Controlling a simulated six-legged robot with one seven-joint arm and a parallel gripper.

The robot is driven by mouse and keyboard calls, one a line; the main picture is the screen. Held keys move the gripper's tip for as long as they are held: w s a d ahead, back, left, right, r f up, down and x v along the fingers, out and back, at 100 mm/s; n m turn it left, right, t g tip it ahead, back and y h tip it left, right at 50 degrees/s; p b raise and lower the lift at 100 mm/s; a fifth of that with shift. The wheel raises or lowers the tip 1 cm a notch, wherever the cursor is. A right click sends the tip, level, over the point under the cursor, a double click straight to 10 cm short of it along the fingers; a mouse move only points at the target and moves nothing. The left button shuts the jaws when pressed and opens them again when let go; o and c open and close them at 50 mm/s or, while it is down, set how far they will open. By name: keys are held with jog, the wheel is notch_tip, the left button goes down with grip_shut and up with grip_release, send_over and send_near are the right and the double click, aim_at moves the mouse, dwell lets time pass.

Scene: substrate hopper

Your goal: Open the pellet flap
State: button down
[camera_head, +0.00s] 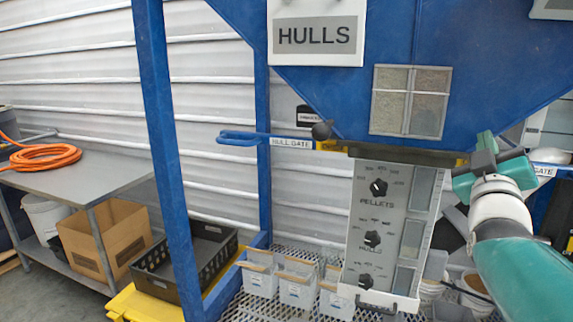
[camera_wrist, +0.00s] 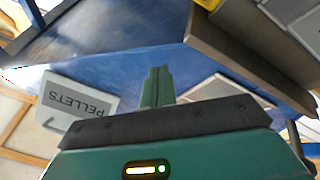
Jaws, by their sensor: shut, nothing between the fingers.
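A grey dispenser panel (camera_head: 351,232) hangs under the blue hopper, with a knob marked PELLETS (camera_head: 378,187) above a HULLS knob (camera_head: 372,238). Narrow pale windows (camera_head: 421,191) run down its right side. I cannot tell which part is the pellet flap. A white label ending in GATE (camera_head: 545,170) shows behind my gripper, partly hidden. My gripper (camera_head: 487,157) is to the right of the panel's top, below the hopper's slope. In the wrist view its green fingers (camera_wrist: 157,86) are together with nothing between them, in front of blue metal. A PELLETS sign (camera_wrist: 78,108) appears upside down at left.
A blue handle (camera_head: 240,138) labelled HULL GATE sticks out left of the hopper (camera_head: 420,35). A blue post (camera_head: 172,150) stands at left. Small white bins (camera_head: 298,290) sit on the grating below. A workbench (camera_head: 85,180) with an orange hose (camera_head: 42,157) is at far left.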

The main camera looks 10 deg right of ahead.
jog(key=w+a+f+g+y, duration=0.3)
jog(key=a+f+y, duration=0.3)
jog(key=a+f, duration=0.45)
jog(key=s+a+f+g+y, duration=0.2)
jog(key=s+a+f+g, duration=0.1)
jog(key=a+f, duration=0.3)
jog(key=s+a+f+g+y, duration=0.3)
jog(key=a+f, duration=0.3)
jog(key=f, duration=0.2)
jog(key=shift+s+a+m+g, duration=0.3)
jog(key=shift+s+a+m, duration=0.1)
jog(key=shift+s, duration=0.25)
jog(key=c, duration=1.7)
grip_release()
jog(key=s+a+f+g, duration=0.1)
jog(key=s+f, duration=0.1)
jog(key=s+a+f+g+y, duration=0.1)
jog(key=s+a, duration=0.1)
jog(key=s, duration=0.1)
jog(key=s+a+f+g, duration=0.1)
jog(key=s+f+g, duration=0.1)
jog(key=shift+s+a+f+y, duration=0.3)
jog(key=shift+a+f, duration=0.05)
jog(key=shift+o, duration=1)
